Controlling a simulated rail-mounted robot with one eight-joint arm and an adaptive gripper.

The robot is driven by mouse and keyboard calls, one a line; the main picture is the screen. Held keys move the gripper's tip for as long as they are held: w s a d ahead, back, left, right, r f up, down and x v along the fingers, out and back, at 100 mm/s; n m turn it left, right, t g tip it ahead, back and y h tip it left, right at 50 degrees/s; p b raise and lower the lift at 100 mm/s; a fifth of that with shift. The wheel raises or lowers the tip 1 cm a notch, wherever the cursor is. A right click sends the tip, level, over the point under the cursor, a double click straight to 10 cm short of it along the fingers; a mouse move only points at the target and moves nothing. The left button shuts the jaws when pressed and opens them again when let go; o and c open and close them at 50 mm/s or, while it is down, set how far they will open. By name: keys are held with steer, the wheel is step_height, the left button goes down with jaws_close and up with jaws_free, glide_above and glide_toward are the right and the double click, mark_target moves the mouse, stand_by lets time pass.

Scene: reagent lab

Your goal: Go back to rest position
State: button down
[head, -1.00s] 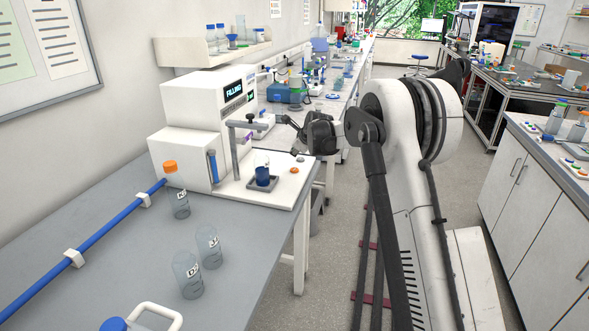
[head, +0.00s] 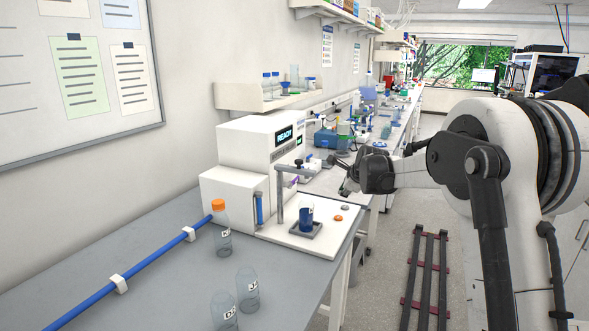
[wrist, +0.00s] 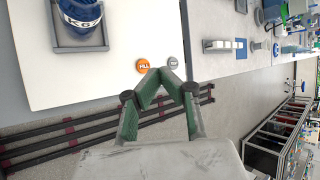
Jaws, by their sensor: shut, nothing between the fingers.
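My gripper (wrist: 161,80) shows in the wrist view with its green-padded fingers closed together at the tips and nothing between them. In the head view my gripper (head: 347,187) hangs past the right side of the white filling machine (head: 245,150), apart from it. The machine's display (head: 290,134) reads READY. An orange button (wrist: 142,66) marked FILL and a grey button (wrist: 172,62) lie beyond the fingertips.
An orange-capped bottle (head: 221,228) and two open clear bottles (head: 247,289) (head: 224,311) stand on the grey bench (head: 150,280). A blue pipe (head: 150,262) runs along the bench. Floor rails (head: 426,280) lie in the open aisle to the right.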

steer(key=s+r+n, duration=0.3)
steer(key=s+r, duration=0.1)
steer(key=s, duration=0.5)
steer(key=s+r+n, duration=0.3)
steer(key=s+n, duration=0.1)
steer(key=s, duration=0.5)
steer(key=s+r+n, duration=0.3)
steer(key=s+r, duration=0.1)
steer(key=s, duration=0.5)
steer(key=s+f+n, duration=0.3)
steer(key=s, duration=0.6)
steer(key=s+f+n+g+h, duration=0.1)
steer(key=s+f+n, duration=0.2)
steer(key=s, duration=0.7)
steer(key=s+f+n+h, duration=0.1)
steer(key=s+n, duration=0.4)
steer(key=s, duration=0.5)
steer(key=shift+s+d+f+g, duration=0.2)
steer(key=shift+f+g, duration=0.1)
steer(key=shift+f, duration=0.6)
